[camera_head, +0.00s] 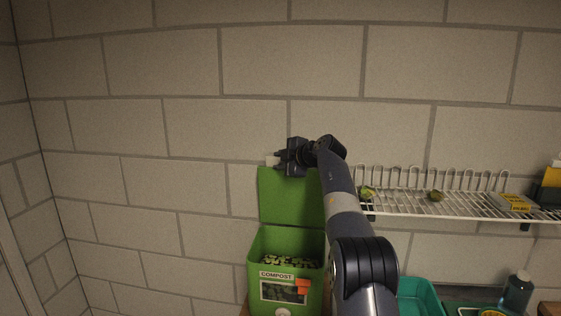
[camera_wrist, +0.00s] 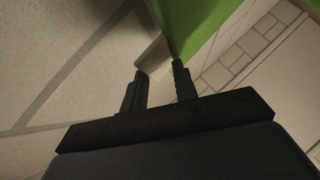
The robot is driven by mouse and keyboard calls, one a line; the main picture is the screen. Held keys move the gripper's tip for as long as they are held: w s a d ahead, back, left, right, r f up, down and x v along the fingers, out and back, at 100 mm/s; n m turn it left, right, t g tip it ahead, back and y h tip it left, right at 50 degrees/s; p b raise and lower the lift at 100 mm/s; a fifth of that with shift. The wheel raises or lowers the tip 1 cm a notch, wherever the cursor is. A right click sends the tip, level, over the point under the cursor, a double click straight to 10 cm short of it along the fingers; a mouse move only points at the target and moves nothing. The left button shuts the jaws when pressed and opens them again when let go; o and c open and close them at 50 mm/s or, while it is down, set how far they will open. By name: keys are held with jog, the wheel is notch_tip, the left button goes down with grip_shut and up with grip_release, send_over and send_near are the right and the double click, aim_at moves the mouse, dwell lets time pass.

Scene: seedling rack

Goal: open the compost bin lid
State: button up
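The green compost bin (camera_head: 313,275) stands against the wall in the head view, with a COMPOST label and orange patch on its front. Its green lid (camera_head: 285,200) stands raised and nearly upright at the back, so the bin's mouth is uncovered. A pale tab (camera_head: 271,160) shows at the lid's top edge. My gripper (camera_head: 282,158) is at that edge, beside the tab. In the wrist view, the two fingers (camera_wrist: 159,68) are apart, with the pale tab (camera_wrist: 152,49) at their tips and the green lid (camera_wrist: 200,22) beyond. Contact with the tab cannot be told.
Greenish scraps (camera_head: 272,261) lie inside the bin. A white wire rack (camera_head: 450,207) is on the wall to the right, holding small green items and a yellow card. A teal tray (camera_head: 420,294) and a dark bottle (camera_head: 516,294) are below it. The wall left of the bin is clear.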

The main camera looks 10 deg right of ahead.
jog(key=shift+s, duration=0.1)
jog(key=b+v, duration=0.3)
jog(key=v, duration=0.7)
jog(key=shift+s+d, duration=0.2)
jog(key=shift+s, duration=0.05)
jog(key=shift+w, duration=0.1)
jog(key=p+x, duration=0.3)
jog(key=x, duration=0.7)
jog(key=shift+w+a+r, duration=0.1)
jog(key=shift+w+a, duration=0.15)
